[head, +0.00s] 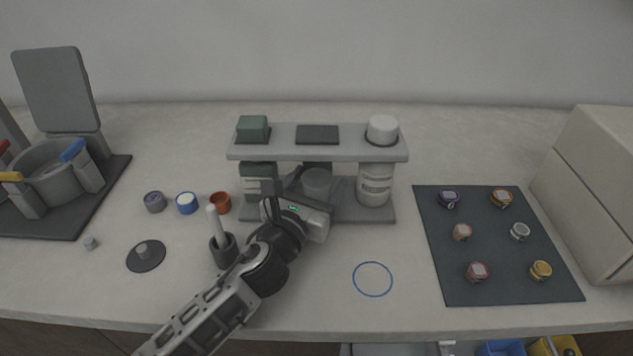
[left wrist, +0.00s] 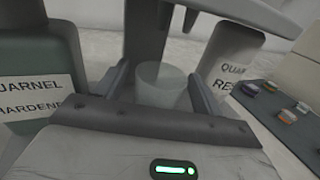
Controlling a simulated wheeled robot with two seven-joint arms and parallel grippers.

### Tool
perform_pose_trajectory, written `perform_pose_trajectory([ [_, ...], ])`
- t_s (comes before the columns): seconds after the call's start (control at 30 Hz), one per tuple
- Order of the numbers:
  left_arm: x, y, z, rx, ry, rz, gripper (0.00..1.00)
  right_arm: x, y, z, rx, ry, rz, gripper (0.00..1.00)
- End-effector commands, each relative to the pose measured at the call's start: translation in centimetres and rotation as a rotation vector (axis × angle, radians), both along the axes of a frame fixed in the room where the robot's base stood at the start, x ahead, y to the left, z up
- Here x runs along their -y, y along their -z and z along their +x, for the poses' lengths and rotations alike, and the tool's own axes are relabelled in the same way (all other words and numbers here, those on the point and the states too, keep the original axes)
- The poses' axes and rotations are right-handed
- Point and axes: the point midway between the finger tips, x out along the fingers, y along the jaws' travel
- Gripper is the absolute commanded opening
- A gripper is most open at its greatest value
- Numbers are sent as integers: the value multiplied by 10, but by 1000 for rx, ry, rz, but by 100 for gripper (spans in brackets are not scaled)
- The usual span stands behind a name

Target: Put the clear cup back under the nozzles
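The clear cup (head: 317,181) is upright under the shelf of the grey dispensing stand (head: 345,213), between the green hardener bottle (head: 258,178) and the white resin bottle (head: 375,185). My left gripper (head: 314,187) reaches in from the front, with its fingers on both sides of the cup. In the left wrist view the cup (left wrist: 162,82) fills the gap between the fingertips, and the fingers appear to touch its sides. The gripper body hides its lower part, so I cannot see whether its base touches the stand. The nozzles are not clearly visible. My right gripper is not in view.
A blue ring (head: 373,279) marks bare counter at front right. A dark mat (head: 455,285) with several small pieces lies right, beside a beige box (head: 590,190). Small pots (head: 187,203) and a mortar with pestle (head: 222,248) stand left, near my left arm.

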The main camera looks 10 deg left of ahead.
Motion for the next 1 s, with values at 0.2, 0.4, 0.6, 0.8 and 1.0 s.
perform_pose_trajectory([
  [0.2, 0, -6, 0, 1, 0, 0, 68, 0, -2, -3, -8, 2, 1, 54],
  [0.4, -6, -1, -31, -3, 2, 2, 68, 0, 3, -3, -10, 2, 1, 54],
  [0.6, -14, 0, -75, -3, 1, 1, 68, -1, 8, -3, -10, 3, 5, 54],
  [0.8, -21, -1, -106, -1, 0, 0, 68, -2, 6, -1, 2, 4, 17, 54],
  [1.0, -23, -3, -118, 1, -1, -1, 68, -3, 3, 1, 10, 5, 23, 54],
])
